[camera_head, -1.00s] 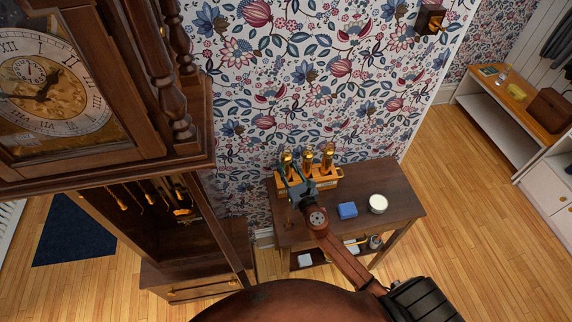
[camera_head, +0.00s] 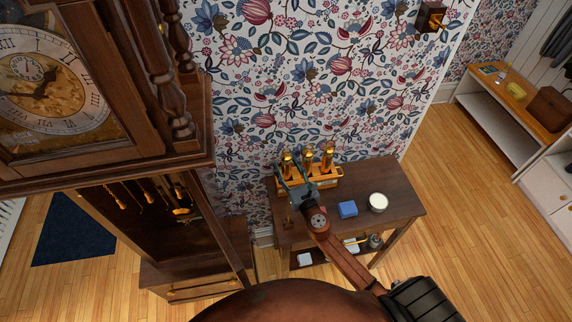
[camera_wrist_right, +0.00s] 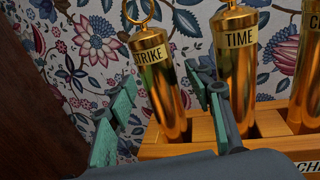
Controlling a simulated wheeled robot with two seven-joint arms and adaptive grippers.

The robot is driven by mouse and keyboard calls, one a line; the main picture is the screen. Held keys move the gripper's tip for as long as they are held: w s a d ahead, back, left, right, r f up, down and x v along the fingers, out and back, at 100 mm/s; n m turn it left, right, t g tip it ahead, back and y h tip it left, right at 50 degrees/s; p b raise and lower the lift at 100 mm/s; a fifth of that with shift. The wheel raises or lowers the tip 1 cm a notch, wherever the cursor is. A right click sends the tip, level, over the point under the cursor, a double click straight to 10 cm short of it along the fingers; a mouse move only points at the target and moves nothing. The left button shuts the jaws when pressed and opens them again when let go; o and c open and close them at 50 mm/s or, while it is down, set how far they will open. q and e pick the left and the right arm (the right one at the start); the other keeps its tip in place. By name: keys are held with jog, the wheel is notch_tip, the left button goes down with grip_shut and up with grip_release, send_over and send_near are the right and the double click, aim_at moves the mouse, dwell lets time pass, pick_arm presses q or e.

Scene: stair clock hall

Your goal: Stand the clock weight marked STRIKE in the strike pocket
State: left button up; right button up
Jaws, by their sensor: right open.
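The brass weight marked STRIKE (camera_wrist_right: 160,80) stands at the left end of a wooden rack (camera_wrist_right: 190,142), a ring on its top. It leans slightly in the tilted right wrist view; in the head view, it is the leftmost weight (camera_head: 287,164). The label of its place in the rack is hidden. My right gripper (camera_wrist_right: 165,112) is open, its green-padded fingers apart on either side of the STRIKE weight's lower body in the picture. I cannot tell whether they touch it. In the head view, my right gripper (camera_head: 293,182) is at the rack's front left. My left gripper is out of view.
The weight marked TIME (camera_wrist_right: 236,70) and a third weight (camera_wrist_right: 308,75) stand beside it to the right. The dark table (camera_head: 390,188) also holds a blue block (camera_head: 348,209) and a white round tub (camera_head: 378,202). The tall clock (camera_head: 130,150) rises at left.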

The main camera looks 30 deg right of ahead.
jog(key=s, duration=1.1)
jog(key=shift+a+r, duration=0.15)
jog(key=shift+a, duration=0.2)
